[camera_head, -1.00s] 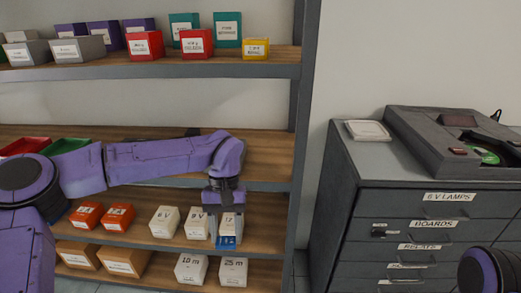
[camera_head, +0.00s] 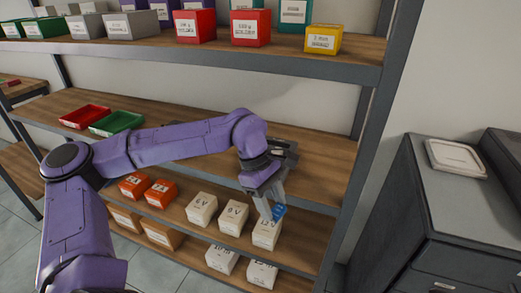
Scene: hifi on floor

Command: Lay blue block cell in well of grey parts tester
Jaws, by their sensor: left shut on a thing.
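The blue block cell (camera_head: 279,211) is small and mostly hidden by the fingers. My left gripper (camera_head: 270,209) is shut on it, pointing down and tilted, just above the rightmost white voltage box (camera_head: 266,234) on the lower shelf. I cannot tell if the cell touches that box. The grey parts tester (camera_head: 506,158) stands on the grey drawer cabinet (camera_head: 455,215) and is cut off by the right edge. Its well is out of view. My right gripper is not in view.
Shelf boards lie close above and below my left arm, and a shelf post (camera_head: 370,120) stands between it and the cabinet. A pale tray (camera_head: 455,158) lies on the cabinet top. Red (camera_head: 84,117) and green (camera_head: 116,123) trays sit on the middle shelf.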

